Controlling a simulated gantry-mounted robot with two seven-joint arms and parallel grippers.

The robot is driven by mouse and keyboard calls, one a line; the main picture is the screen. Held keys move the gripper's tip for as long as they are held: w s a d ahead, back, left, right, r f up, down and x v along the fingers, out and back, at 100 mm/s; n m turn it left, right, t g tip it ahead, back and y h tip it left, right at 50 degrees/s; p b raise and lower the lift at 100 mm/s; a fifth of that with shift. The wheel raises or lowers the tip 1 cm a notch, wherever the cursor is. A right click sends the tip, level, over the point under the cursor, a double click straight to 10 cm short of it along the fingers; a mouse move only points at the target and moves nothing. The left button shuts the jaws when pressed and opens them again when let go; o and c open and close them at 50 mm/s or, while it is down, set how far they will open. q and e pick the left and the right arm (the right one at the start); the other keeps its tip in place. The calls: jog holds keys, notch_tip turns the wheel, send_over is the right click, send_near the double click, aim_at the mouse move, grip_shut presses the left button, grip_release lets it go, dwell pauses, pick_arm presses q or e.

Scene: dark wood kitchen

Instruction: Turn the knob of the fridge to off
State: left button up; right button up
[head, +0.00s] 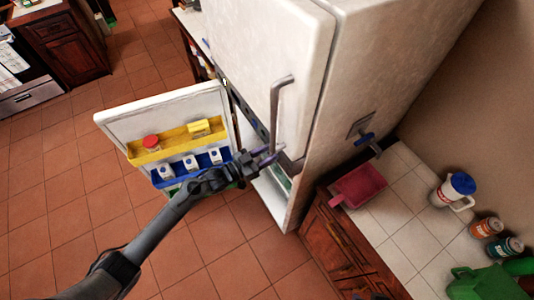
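The white fridge (262,45) stands at the upper middle, its upper door shut with a grey handle (276,110). Its lower door (120,118) is swung open to the left. I cannot make out a dial inside the fridge; most of the interior is hidden behind the upper door and my arm. A blue lever-like fitting (366,139) sits on a grey plate on the fridge's right side. My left gripper (268,155) is at the fridge opening, just below the handle's lower end. Its fingers look apart, with nothing seen between them. My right gripper is out of view.
The open door carries a yellow shelf (178,140) and a blue shelf (195,169) with several small containers. At right, a tiled counter (400,205) holds a red pan-like container (358,187), a white jug (454,190), cans and a green container. The tiled floor at left is clear.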

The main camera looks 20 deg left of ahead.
pick_arm(q)
jog(key=o, duration=1)
jog(key=b+v, duration=0.1)
jog(key=v, duration=1)
jog(key=shift+b, duration=0.3)
